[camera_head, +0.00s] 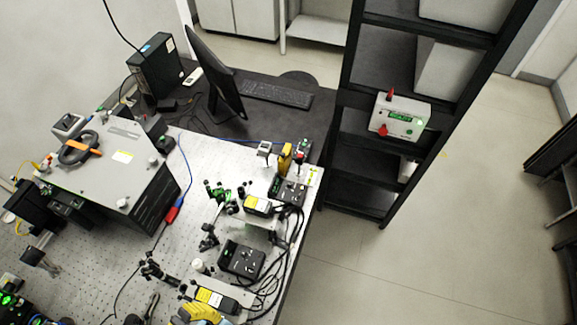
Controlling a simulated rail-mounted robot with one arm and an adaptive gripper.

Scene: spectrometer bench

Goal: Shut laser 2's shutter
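Two black laser modules with yellow labels stand on the perforated optical table (108,224). One laser (258,205) is farther back and the other (214,298) is near the bottom edge. I cannot read which one is laser 2. Their shutters are too small to make out. A black controller box (290,189) stands by the rear laser, and another (242,260) stands behind the front laser.
A large grey instrument (108,160) fills the table's left part. Optic mounts (218,192) and loose black cables (290,235) crowd around the lasers. A monitor (213,75) and keyboard (273,93) are behind. A black rack (365,150) holds a white box (401,116).

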